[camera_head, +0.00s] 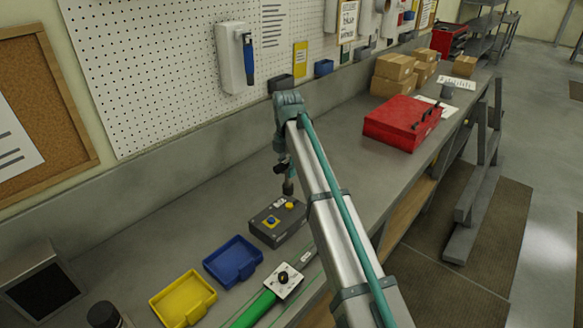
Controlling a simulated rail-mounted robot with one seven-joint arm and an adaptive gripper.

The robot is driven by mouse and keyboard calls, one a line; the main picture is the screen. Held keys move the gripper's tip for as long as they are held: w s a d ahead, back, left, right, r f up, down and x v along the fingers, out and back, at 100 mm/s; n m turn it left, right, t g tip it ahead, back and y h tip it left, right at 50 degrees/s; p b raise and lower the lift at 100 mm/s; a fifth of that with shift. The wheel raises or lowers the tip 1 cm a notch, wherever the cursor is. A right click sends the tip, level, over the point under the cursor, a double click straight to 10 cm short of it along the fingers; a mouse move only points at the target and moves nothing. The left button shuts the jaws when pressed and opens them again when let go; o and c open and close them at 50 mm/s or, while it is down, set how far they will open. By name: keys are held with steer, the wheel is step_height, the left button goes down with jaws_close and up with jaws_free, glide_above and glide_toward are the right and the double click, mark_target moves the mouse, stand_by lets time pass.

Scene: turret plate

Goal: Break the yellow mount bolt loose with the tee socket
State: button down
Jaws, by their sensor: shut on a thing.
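A dark grey block (268,236) sits on the bench with a yellow bolt head (290,206) towards its right side and a blue one (271,222) towards its left. My gripper (283,168) is above the block, shut on the dark tee socket (288,187), which hangs roughly upright. The socket's lower end is just above the yellow bolt in the picture; I cannot tell whether they touch. The fingers are small and partly hidden by my own arm.
A blue tray (233,276), a yellow tray (204,310) and a white plate (291,289) with a dark knob and green bar lie in front. A red toolbox (382,128) and cardboard boxes (393,68) stand farther right. A pegboard wall (150,75) runs behind.

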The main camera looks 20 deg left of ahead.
mark_target(289, 184)
steer(key=shift+w+d+f, duration=0.15)
steer(key=shift+w+d, duration=0.05)
steer(key=shift+w, duration=0.1)
steer(key=shift+s+a+f+b, duration=0.1)
steer(key=shift+s+f+b, duration=0.05)
steer(key=shift+f+b, duration=1.1)
steer(key=shift+f, duration=1.35)
steer(key=shift+f, duration=0.7)
stand_by(0.8)
steer(key=shift+n+p, duration=0.7)
steer(key=shift+n, duration=1.8)
stand_by(1.1)
